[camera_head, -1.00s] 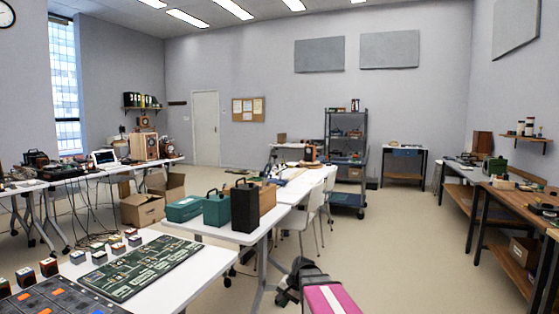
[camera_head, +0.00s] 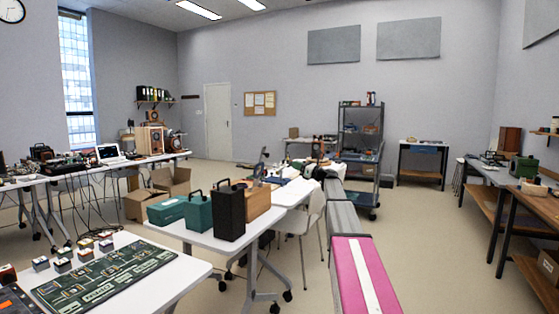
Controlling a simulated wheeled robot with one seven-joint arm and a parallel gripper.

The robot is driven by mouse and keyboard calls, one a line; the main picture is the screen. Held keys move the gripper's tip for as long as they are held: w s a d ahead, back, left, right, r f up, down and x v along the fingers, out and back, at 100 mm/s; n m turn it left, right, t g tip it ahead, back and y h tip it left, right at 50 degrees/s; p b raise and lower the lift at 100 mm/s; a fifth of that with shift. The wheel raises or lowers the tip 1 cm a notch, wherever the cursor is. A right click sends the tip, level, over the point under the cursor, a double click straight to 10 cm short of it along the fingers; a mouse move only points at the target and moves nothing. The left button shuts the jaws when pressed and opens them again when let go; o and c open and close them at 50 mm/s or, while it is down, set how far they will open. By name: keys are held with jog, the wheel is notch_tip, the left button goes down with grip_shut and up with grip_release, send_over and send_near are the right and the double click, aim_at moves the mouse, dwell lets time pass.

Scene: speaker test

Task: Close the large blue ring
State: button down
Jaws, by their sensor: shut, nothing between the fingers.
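I cannot make out a large blue ring for certain in the head view. A small upright grey-blue shape (camera_head: 262,162) stands on the far part of the middle white table, too small to identify. My arm stretches forward from the bottom right, along the right side of that table. My gripper (camera_head: 319,173) is a small dark shape at the arm's far end, close to the table's far right end. It is shut and empty. Its fingertips are too small to see clearly, and I cannot tell whether it touches anything.
The middle white table (camera_head: 215,241) holds a black case (camera_head: 230,214), green cases (camera_head: 198,212) and a brown box (camera_head: 257,203). A white chair (camera_head: 311,217) stands beside it. A grey shelf cart (camera_head: 360,155) stands behind. Floor to the right is clear (camera_head: 440,240).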

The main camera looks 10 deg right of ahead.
jog(key=x, duration=1.4)
jog(key=shift+s+f, duration=0.1)
jog(key=shift+a, duration=0.1)
